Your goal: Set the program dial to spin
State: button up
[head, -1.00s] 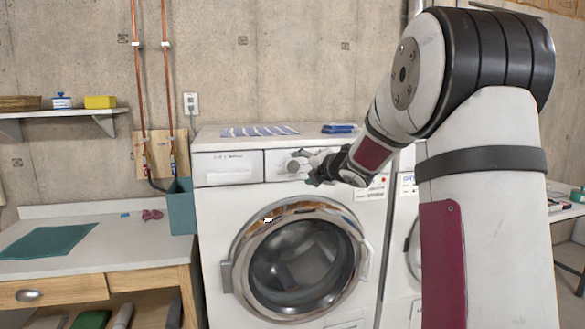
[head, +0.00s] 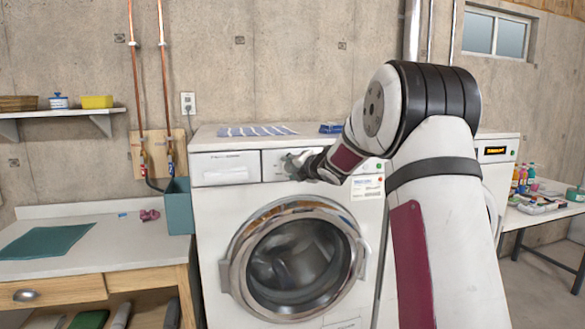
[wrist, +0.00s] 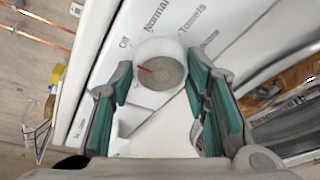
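The white round program dial (wrist: 160,68) is on the washer's control panel, seen in the wrist view with a grey face and a red pointer mark towards its left side. The labels "Off", "Normal" and "Towels" show around its far side; I see no spin label. My gripper (wrist: 160,82) is open, with one teal-padded finger on each side of the dial. Contact between pads and dial cannot be told. In the head view my gripper (head: 303,166) is at the panel of the washer (head: 210,240), largely covering the dial.
A striped cloth (head: 255,131) and a blue item (head: 331,129) lie on the washer top. The round washer door (head: 295,262) is below the panel. Another machine (head: 497,150) stands to the right.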

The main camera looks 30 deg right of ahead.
jog(key=shift+c, duration=1.1)
